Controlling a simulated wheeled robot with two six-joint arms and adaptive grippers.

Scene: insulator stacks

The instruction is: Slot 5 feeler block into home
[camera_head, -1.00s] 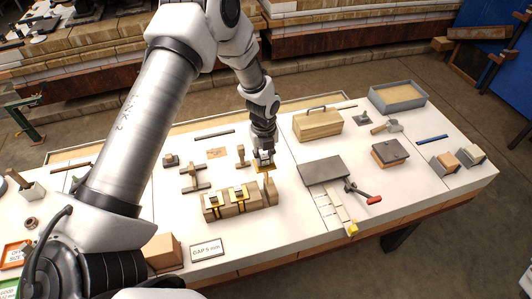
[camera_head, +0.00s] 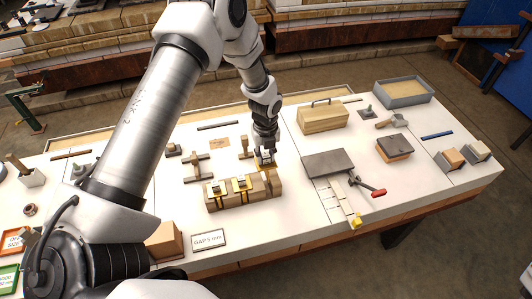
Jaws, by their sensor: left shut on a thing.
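My left gripper (camera_head: 265,160) is shut on a small feeler block, mostly hidden by the fingers. It is low over the far right end of a row of wooden blocks (camera_head: 229,201). A yellowish patch shows just under the fingertips; I cannot tell whether the held block touches the row. A sign reading "GAP 5 mm" (camera_head: 209,239) lies in front of the row. My right gripper is not in view.
Small wooden stands (camera_head: 197,169) are left of the gripper. A dark flat plate (camera_head: 327,163), a red-handled clamp (camera_head: 377,192) and a wooden box with a handle (camera_head: 323,117) are to the right.

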